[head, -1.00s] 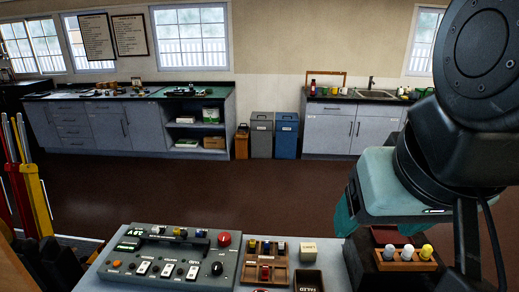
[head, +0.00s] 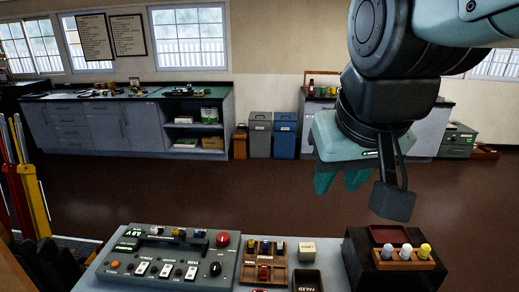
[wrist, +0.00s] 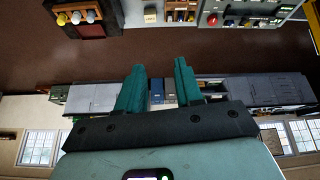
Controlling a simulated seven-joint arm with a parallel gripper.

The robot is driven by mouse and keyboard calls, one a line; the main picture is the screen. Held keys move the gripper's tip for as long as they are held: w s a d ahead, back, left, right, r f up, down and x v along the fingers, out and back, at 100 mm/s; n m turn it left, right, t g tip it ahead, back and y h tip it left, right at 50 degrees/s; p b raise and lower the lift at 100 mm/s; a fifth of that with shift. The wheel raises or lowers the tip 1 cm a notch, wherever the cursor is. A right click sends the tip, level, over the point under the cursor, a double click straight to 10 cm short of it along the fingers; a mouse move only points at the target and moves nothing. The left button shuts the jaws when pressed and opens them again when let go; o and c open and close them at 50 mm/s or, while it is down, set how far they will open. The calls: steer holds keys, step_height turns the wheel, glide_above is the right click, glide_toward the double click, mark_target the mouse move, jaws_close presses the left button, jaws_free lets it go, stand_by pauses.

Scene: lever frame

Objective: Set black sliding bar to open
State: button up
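A grey control console (head: 190,272) stands at the front centre-left of the head view. A dark horizontal bar (head: 172,241) lies across its upper part; I cannot tell its setting from here. The console also shows upside down at the top right of the wrist view (wrist: 245,9). My gripper (head: 342,181) hangs in the air right of the console and well above the bench, touching nothing. In the wrist view its two teal fingers (wrist: 159,88) stand apart with nothing between them.
A wooden switch tray (head: 264,262), a cream block (head: 306,248) and a black box with three coloured knobs (head: 375,277) are right of the console. Red and yellow levers (head: 36,190) stand at the far left. Open floor lies behind.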

steer(key=w+a+f+n, duration=0.2)
steer(key=w+a+f, duration=0.1)
steer(key=w+a, duration=0.65)
steer(key=n+g+y, duration=0.2)
steer(key=n+y, duration=0.1)
steer(key=n, duration=0.2)
glide_above(182, 233)
steer(key=s+d, duration=0.4)
step_height(182, 233, down, 24)
steer(key=x, duration=1.1)
steer(key=shift+w, duration=0.1)
steer(key=shift+r, duration=0.1)
jaws_close()
